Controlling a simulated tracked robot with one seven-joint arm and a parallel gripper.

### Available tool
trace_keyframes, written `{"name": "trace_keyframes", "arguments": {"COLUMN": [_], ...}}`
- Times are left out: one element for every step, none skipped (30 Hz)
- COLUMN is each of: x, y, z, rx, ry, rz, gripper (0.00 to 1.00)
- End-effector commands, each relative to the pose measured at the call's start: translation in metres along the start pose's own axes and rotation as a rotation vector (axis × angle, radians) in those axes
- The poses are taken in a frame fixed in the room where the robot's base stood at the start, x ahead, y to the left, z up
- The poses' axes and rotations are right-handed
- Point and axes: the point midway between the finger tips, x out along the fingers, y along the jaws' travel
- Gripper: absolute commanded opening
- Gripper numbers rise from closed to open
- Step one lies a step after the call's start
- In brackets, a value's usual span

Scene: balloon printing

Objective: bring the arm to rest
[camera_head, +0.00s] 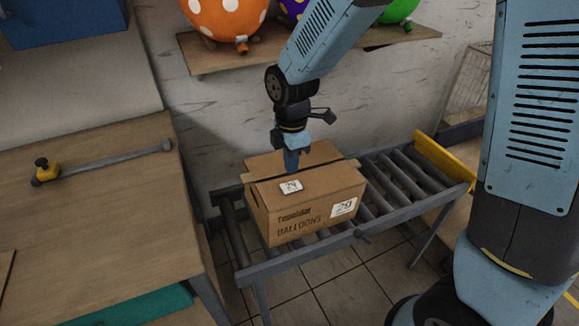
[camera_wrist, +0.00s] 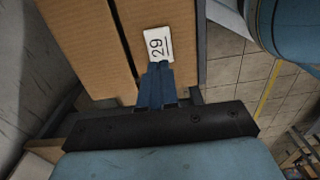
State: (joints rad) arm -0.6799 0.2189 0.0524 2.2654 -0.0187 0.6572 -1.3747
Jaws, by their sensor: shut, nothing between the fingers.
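My gripper (camera_head: 292,163) is shut and empty. It points down just above the top of a brown cardboard box (camera_head: 290,222) marked "BALLOONS" and "29". In the wrist view the shut fingers (camera_wrist: 155,75) reach toward a white label (camera_wrist: 158,43) reading "29" on the box (camera_wrist: 90,35). I cannot tell whether the fingertips touch the box. My arm reaches in from the upper right of the head view.
The box stands on a roller conveyor (camera_head: 402,180) with a yellow end stop (camera_head: 440,158). A wooden table (camera_head: 100,220) with a yellow-ended tool (camera_head: 100,170) is at left. A wall shelf (camera_head: 215,60) with large balloons hangs behind my arm.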

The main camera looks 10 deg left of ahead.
Motion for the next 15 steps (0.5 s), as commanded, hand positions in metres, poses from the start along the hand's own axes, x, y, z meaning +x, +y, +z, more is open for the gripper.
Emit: {"name": "trace_keyframes", "arguments": {"x": [-0.0031, -0.0045, -0.0063, -0.0073, -0.0081, -0.0088, -0.0092, -0.0094, -0.0094, -0.0094, -0.0094, -0.0093, -0.0093, -0.0093, -0.0093], "y": [0.0001, 0.0000, -0.0002, -0.0002, -0.0002, -0.0003, -0.0003, -0.0003, -0.0003, -0.0003, -0.0004, -0.0003, -0.0003, -0.0003, -0.0003], "z": [0.0000, 0.0000, 0.0000, 0.0000, 0.0000, 0.0000, 0.0000, 0.0000, 0.0000, 0.0000, 0.0000, 0.0000, 0.0000, 0.0000, 0.0000], "rx": [0.000, 0.000, 0.000, 0.000, 0.000, 0.000, 0.000, 0.000, 0.000, 0.000, 0.000, 0.000, 0.000, 0.000, 0.000], "ry": [0.000, 0.000, 0.000, 0.000, 0.000, 0.000, 0.000, 0.000, 0.000, 0.000, 0.000, 0.000, 0.000, 0.000, 0.000], "rz": [0.001, 0.001, 0.000, 0.000, 0.000, 0.000, 0.000, 0.000, 0.000, 0.000, 0.000, 0.000, 0.000, 0.000, 0.000], "gripper": [0.00, 0.00, 0.00, 0.00, 0.00, 0.00, 0.00, 0.00, 0.00, 0.00, 0.00, 0.00, 0.00, 0.00, 0.00]}}
